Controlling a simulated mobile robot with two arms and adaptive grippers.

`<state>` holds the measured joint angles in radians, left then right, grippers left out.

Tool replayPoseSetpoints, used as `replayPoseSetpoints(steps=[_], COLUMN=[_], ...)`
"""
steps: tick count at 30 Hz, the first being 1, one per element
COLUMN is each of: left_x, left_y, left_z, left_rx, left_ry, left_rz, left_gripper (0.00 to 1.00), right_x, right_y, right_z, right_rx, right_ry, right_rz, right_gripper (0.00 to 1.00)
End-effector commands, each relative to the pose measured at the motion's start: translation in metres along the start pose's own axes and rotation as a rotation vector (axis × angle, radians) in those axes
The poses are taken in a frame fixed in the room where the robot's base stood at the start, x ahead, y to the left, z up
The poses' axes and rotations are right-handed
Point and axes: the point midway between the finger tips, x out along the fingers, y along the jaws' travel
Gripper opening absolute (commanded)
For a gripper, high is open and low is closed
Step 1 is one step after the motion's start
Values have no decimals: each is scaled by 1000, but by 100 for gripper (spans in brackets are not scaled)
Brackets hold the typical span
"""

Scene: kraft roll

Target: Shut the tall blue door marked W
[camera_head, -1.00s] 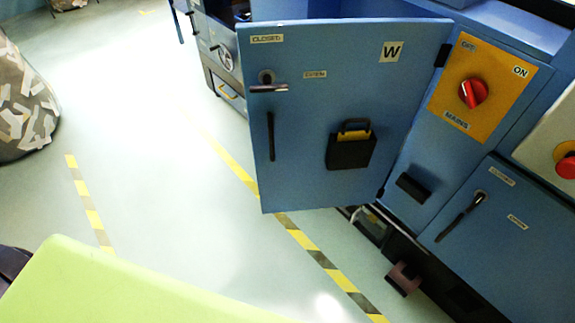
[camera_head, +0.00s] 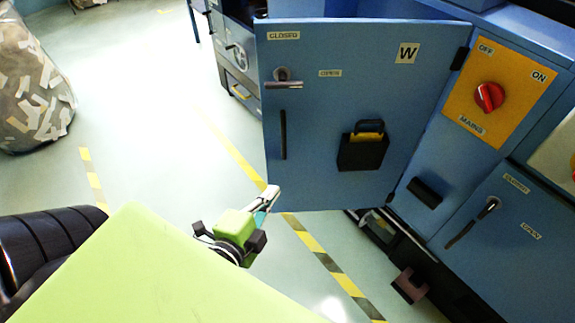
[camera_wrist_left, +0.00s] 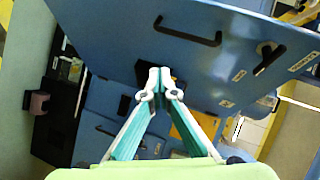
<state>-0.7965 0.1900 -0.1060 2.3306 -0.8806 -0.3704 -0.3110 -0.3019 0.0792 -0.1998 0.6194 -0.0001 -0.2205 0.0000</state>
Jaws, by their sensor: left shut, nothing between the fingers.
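The blue door marked W (camera_head: 345,110) stands swung open from the machine, hinged on its right side. It carries a lever handle (camera_head: 284,84) at upper left, a black vertical pull bar (camera_head: 283,135) below it, and a dark holder (camera_head: 362,150) with a yellow-topped item. My left gripper (camera_head: 272,193) is at the door's lower left corner in the head view; whether it touches cannot be told. In the left wrist view its fingers (camera_wrist_left: 159,76) are shut and empty, with the door (camera_wrist_left: 215,60) beyond them. My right gripper is not in view.
An orange panel with a red mains switch (camera_head: 489,97) is right of the door. A smaller blue door (camera_head: 495,225) sits below it. A brown block-like part (camera_head: 409,286) juts near the floor. Striped tape (camera_head: 325,262) marks open floor; a bag of scraps (camera_head: 30,85) stands left.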

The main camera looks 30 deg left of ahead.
Motion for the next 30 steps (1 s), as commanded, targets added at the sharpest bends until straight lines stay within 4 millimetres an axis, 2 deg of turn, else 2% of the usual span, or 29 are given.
replayPoseSetpoints(steps=[5,20,24,30], left_x=[17,100,114,126], left_y=[-2,-2,0,0], left_z=[-1,-1,16,27], left_rx=[-1,-1,0,-2], left_ry=[3,0,-1,0], left_rz=[-3,-2,2,1], left_gripper=[0,0,0,0], right_x=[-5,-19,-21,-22], right_y=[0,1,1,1], right_z=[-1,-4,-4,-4], right_rx=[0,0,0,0], right_ry=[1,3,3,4], right_rz=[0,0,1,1], right_gripper=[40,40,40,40])
